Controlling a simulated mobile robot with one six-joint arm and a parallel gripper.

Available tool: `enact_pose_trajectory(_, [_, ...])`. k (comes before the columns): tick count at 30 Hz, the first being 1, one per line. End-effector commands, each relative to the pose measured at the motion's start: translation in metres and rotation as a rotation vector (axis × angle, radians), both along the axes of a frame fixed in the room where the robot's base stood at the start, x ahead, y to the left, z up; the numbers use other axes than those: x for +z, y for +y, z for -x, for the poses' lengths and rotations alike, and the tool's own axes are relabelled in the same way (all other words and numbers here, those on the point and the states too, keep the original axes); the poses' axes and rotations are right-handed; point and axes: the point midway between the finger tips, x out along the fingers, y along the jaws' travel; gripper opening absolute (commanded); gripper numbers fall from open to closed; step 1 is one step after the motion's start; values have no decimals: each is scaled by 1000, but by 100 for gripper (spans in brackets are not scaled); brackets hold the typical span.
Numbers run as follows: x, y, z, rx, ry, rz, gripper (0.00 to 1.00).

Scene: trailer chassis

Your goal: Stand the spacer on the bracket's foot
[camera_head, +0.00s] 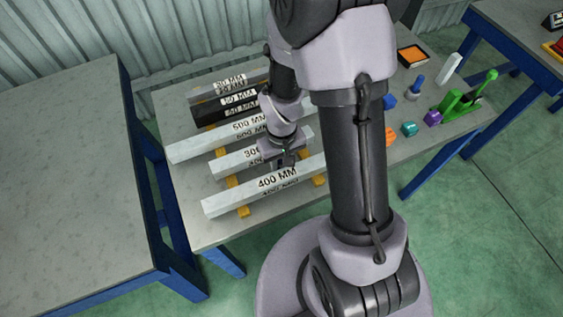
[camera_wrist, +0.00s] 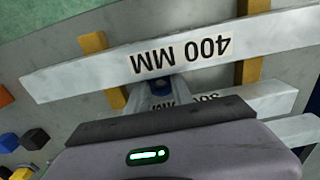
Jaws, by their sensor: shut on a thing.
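My gripper (camera_head: 286,160) is over the light grey bar marked 300 (camera_head: 229,165) and shut on it, hiding the rest of its lettering. In the wrist view, the gripper's fingertips (camera_wrist: 157,92) straddle this bar, whose free end (camera_wrist: 270,97) shows to one side. The bar appears level and close to its yellow supports; I cannot tell whether it touches them. I cannot pick out with certainty which thing is the spacer or the bracket's foot.
Bars marked 400 MM (camera_head: 225,203) and 500 MM (camera_head: 190,149) lie close on either side. Darker bars (camera_head: 213,113) lie behind. Small coloured pieces, a green clamp-like thing (camera_head: 451,101) and an orange-topped tray (camera_head: 412,55) are on the right. The left table (camera_head: 60,170) is bare.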

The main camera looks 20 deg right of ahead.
Motion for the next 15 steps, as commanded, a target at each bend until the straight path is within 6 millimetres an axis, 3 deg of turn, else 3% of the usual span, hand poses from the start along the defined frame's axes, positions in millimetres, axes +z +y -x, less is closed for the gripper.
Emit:
enact_pose_trajectory(1, [1,0,0,0,0,0,0])
enact_pose_trajectory(2, [1,0,0,0,0,0,34])
enact_pose_trajectory(4, [1,0,0,0,0,0,47])
enact_pose_trajectory(15, [9,0,0,0,0,0,50])
